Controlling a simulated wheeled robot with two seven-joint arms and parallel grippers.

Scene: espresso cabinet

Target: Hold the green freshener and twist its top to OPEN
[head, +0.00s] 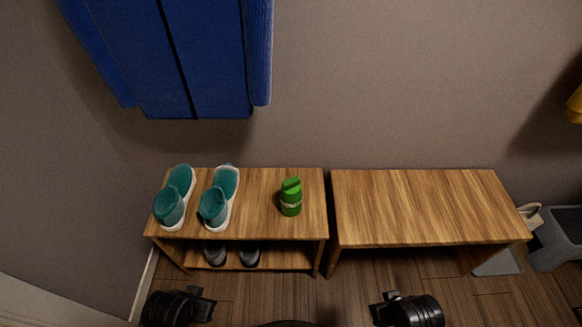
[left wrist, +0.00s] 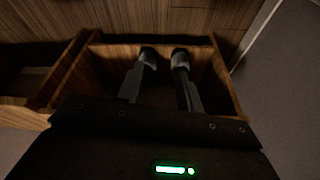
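The green freshener (head: 291,198) stands upright on the left wooden bench, near its right end, in the head view. My left gripper (head: 207,303) is low in front of the bench's left part, well apart from the freshener. The left wrist view shows its two fingers (left wrist: 160,78) spread with nothing between them. My right gripper (head: 384,304) is low in front of the right bench, also apart from the freshener; its finger opening is too small to tell.
Teal shoes (head: 168,206) stand on the left bench (head: 258,220), left of the freshener. Dark shoes (head: 249,255) sit on its lower shelf. A bare right bench (head: 420,205) stands beside it across a narrow gap. A blue garment (head: 190,60) hangs above at the left.

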